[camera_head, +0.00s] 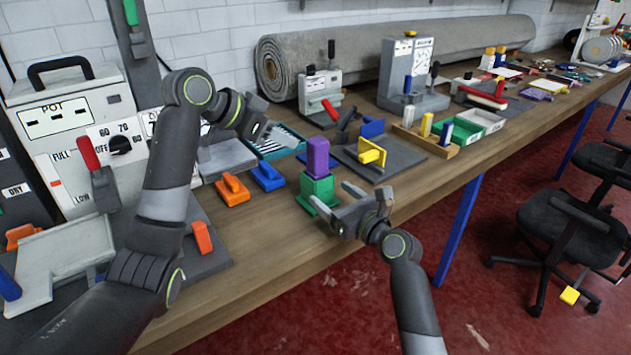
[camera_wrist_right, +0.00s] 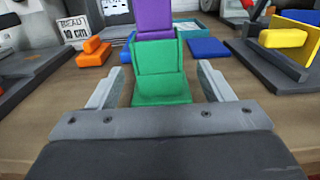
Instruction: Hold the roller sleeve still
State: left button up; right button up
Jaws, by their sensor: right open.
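A purple upright block (camera_head: 317,157) stands in a green holder (camera_head: 317,188) near the bench's front edge; no part is marked as the roller sleeve, so I cannot tell which piece it is. My right gripper (camera_head: 329,195) is open, its fingers pointing at the green holder. In the right wrist view, the green holder (camera_wrist_right: 162,88) lies between the two open fingers, with visible gaps at both sides, and the purple block (camera_wrist_right: 154,18) rises above it. My left gripper (camera_head: 281,134) hangs over a teal tray (camera_head: 293,150), behind and left of the purple block; its opening is unclear.
An orange block (camera_head: 232,190) and a blue block (camera_head: 268,177) lie left of the green holder. A dark plate with a yellow handle (camera_head: 372,153) is to the right. A grey rug roll (camera_head: 350,60) lies at the back. Bare wood (camera_head: 265,245) shows in front.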

aim_at(314, 181)
jog(key=x, duration=0.8)
